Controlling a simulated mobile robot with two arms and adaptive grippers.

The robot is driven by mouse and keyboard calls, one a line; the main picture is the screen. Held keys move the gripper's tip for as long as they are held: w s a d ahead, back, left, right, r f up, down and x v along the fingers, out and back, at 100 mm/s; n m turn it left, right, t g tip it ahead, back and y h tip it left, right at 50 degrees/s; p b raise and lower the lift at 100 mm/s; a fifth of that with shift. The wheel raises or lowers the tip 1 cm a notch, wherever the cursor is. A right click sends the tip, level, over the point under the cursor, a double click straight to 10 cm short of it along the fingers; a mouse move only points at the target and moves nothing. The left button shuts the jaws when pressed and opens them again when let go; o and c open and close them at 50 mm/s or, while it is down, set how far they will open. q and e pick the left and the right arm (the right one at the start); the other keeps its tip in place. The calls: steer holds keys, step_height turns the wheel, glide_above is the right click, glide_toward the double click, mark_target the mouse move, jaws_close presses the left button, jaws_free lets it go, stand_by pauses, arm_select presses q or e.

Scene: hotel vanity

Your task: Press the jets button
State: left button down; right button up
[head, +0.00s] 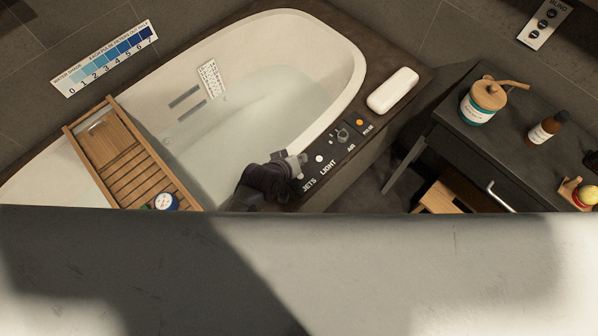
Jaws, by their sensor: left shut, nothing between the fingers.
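The control panel (338,149) lies on the dark rim of the bathtub. It carries the labels JETS (309,185), LIGHT and AIR, with a pale button (319,158) by LIGHT, a round knob (342,135) and an orange-lit button (359,122). My left gripper (298,163) is shut and empty at the panel's near left end, just above the JETS label in the picture. The jets button is mostly hidden by the gripper or too small to make out. I cannot tell whether the fingertips touch it. My right gripper is not in view.
The bathtub (357,62) holds water. A wooden caddy (125,160) with a small round dial (164,201) spans it at left. A white bar-shaped object (392,91) lies on the rim beyond the panel. A dark vanity (510,135) with a jar (482,103) and bottle (546,128) stands at right.

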arm_select(q)
step_height(320, 180, down, 8)
steer(key=b, duration=0.7)
steer(key=shift+w+a+r, duration=0.1)
steer(key=shift+a+r, duration=0.05)
steer(key=shift+f+b, duration=0.6)
steer(key=shift+b, duration=0.05)
steer(key=shift+f, duration=0.1)
stand_by(0.4)
steer(key=shift+f, duration=0.3)
steer(key=shift+f, duration=0.4)
stand_by(0.6)
steer(key=shift+r, duration=0.1)
steer(key=shift+r+p, duration=0.7)
